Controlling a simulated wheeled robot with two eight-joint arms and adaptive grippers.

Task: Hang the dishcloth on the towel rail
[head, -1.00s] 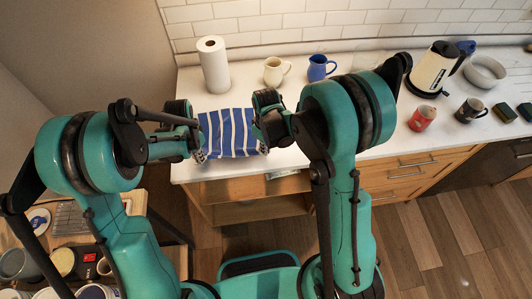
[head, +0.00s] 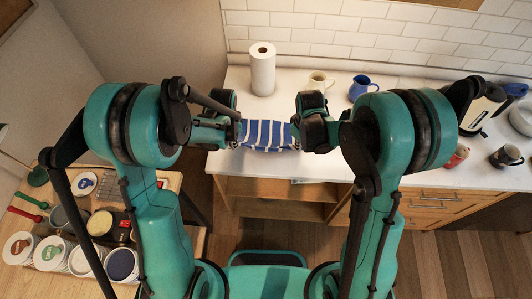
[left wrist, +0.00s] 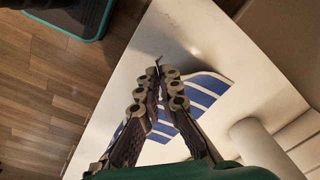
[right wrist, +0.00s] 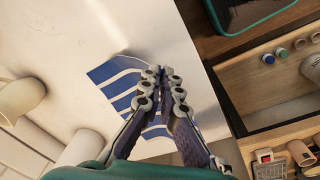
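The blue-and-white striped dishcloth (head: 267,134) is stretched between my two grippers above the left part of the white counter. My left gripper (head: 238,130) is at its left end and my right gripper (head: 298,132) at its right end. In the left wrist view the fingers (left wrist: 159,72) close together at their tips, with cloth (left wrist: 205,92) showing beside them. In the right wrist view the fingers (right wrist: 164,75) are also together over the cloth (right wrist: 122,82). The pinched edges are hidden by the fingers. I cannot make out a towel rail in these frames.
A paper towel roll (head: 262,70) stands behind the cloth. A cream mug (head: 319,83), blue mug (head: 361,88), kettle (head: 482,108), red can (head: 456,156) and dark mug (head: 505,157) stand to the right. A side table at left holds several pots (head: 122,264). The tiled wall closes off the back.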

